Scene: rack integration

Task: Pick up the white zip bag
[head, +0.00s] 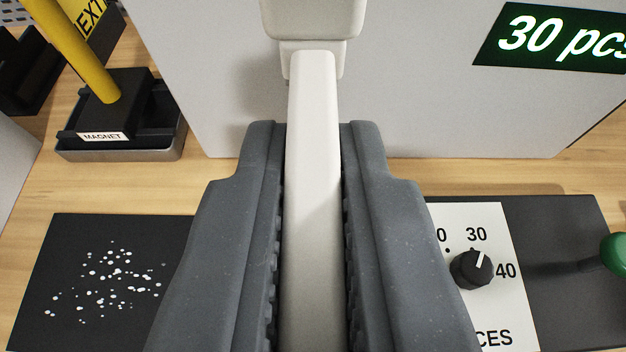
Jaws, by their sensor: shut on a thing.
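My gripper (313,150) is in the middle of the view, its two dark grey ribbed fingers closed on both sides of a long off-white piece.
The grey machine (210,60) shows a "30 pcs" display (565,38). A yellow-handled magnet (100,105) stands in a tray at left. A dark mat with white specks (60,250) lies below it. At right are a dial (472,268) and a green knob (615,255).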

